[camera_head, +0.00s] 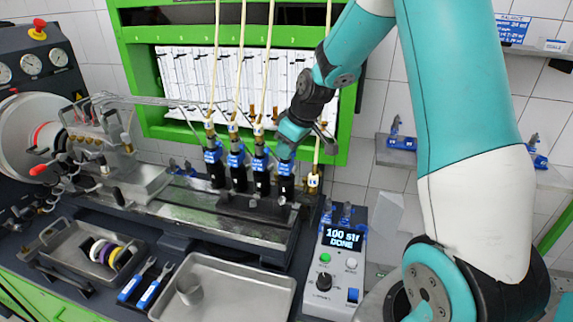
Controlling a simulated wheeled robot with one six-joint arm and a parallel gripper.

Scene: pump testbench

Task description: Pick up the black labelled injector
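Several black injectors with blue collars and small white labels stand upright in a row on the bench rail. From left to right they include a first (217,174), a second (238,178), a third (261,178) and a rightmost one (286,186). My gripper (287,149) is at the top of the rightmost injector, pointing down. Its fingertips are small and partly merged with the injector's blue collar, so I cannot tell whether they touch or grip it. Pale hoses run down to the tops of the other injectors.
A metal tray (235,298) with a small cup (189,290) lies in front. A tray with coloured rings (104,252) is at left. A control box reading "100 str DONE" (342,262) stands at right. Injectors stand on wall shelves at right. A green frame (135,75) rises behind.

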